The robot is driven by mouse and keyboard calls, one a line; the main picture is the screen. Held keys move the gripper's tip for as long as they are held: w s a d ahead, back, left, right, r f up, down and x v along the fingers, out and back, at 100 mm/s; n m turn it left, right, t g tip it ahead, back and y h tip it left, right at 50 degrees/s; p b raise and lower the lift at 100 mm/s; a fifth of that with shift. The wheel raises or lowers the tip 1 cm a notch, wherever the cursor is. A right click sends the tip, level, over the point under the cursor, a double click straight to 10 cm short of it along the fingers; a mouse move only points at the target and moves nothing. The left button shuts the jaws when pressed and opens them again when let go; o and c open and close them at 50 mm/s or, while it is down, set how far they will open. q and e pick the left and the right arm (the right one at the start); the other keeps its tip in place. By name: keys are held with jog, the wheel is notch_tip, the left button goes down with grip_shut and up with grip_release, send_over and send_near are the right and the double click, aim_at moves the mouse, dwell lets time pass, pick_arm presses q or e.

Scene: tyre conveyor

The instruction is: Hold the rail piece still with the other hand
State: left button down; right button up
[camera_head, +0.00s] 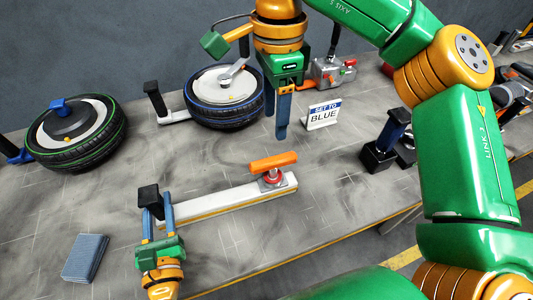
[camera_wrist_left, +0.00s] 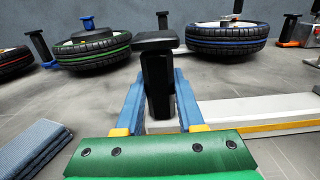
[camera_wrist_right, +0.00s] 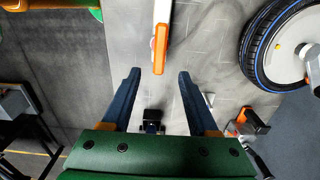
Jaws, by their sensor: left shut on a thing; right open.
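The rail piece (camera_head: 225,206) is a long white bar with a yellow stripe lying on the grey table. It has a black post (camera_head: 149,197) at its left end and an orange handle (camera_head: 273,162) on a red knob near its right end. My left gripper (camera_head: 156,211) is shut on the black post, which stands between its blue fingers in the left wrist view (camera_wrist_left: 157,85). My right gripper (camera_head: 282,122) is open and empty, above the table behind the orange handle. The orange handle shows beyond its fingers in the right wrist view (camera_wrist_right: 159,50).
A green-striped tyre (camera_head: 78,151) and a blue-striped tyre (camera_head: 222,117) lie at the back. A "SET TO BLUE" sign (camera_head: 323,115) stands right of my right gripper. A blue-grey pad (camera_head: 85,257) lies front left. Black posts (camera_head: 385,145) stand on the right.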

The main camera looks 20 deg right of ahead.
aim_at(273, 159)
notch_tip(273, 159, down, 12)
jog(key=shift+r, duration=0.15)
grip_shut()
